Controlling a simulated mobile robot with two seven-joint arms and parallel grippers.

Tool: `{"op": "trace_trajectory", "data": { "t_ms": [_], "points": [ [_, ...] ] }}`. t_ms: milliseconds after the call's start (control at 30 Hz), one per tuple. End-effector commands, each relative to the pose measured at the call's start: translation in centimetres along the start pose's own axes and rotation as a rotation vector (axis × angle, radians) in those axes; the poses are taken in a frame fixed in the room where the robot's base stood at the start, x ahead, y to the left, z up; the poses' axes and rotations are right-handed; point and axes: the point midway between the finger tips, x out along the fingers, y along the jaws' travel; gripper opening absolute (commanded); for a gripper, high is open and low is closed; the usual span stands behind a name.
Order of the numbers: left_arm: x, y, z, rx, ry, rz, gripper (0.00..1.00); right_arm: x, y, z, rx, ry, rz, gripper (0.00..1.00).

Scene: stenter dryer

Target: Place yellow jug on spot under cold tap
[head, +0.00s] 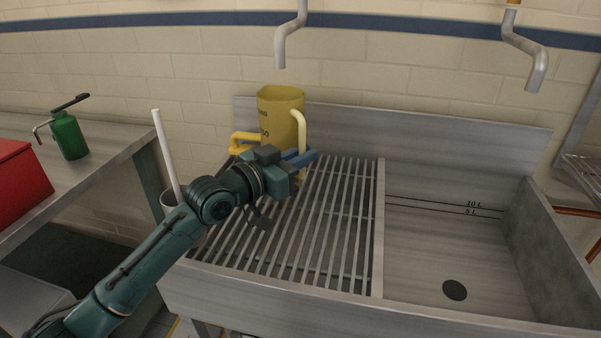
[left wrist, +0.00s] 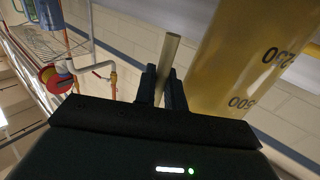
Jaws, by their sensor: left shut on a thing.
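The yellow jug (head: 281,118) with dark markings is upright at the back of the slatted rack (head: 330,230), below the left tap (head: 288,36). My arm hides its base, so I cannot tell whether it touches the slats. My left gripper (head: 304,158) is shut on the jug's right-hand handle (head: 299,122). In the left wrist view the handle (left wrist: 168,58) stands between the fingers, with the jug body (left wrist: 250,50) beside it. A second grey tap (head: 527,58) hangs over the basin at the right. Neither tap is visibly labelled cold. My right gripper is not in view.
The open basin (head: 440,245) at right has level lines and a drain (head: 455,290). A tiled wall (head: 180,90) rises behind. A green can (head: 69,135) and a red box (head: 20,180) stand on the left counter. A white rod (head: 166,155) stands beside the rack.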

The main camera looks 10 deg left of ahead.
Motion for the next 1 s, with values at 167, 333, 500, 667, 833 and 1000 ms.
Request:
{"op": "trace_trajectory", "data": {
  "t_ms": [167,333,500,667,833,1000],
  "points": [
    [0.0,0.0,2.7,-0.001,-0.004,-0.001,0.00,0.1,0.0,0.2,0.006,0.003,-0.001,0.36],
    [0.0,0.0,3.3,0.002,0.000,0.000,0.00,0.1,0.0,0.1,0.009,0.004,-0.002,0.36],
    [0.0,0.0,3.4,0.002,0.000,0.000,0.00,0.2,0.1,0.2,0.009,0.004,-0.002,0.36],
    [0.0,0.0,3.6,0.001,-0.001,0.000,0.16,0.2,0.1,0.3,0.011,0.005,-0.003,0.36],
    [0.0,0.0,3.6,0.000,-0.001,0.000,0.30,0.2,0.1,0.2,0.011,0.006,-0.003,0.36],
    [0.0,0.0,3.6,0.000,-0.001,0.000,0.33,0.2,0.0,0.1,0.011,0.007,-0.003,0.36]
  ]
}}
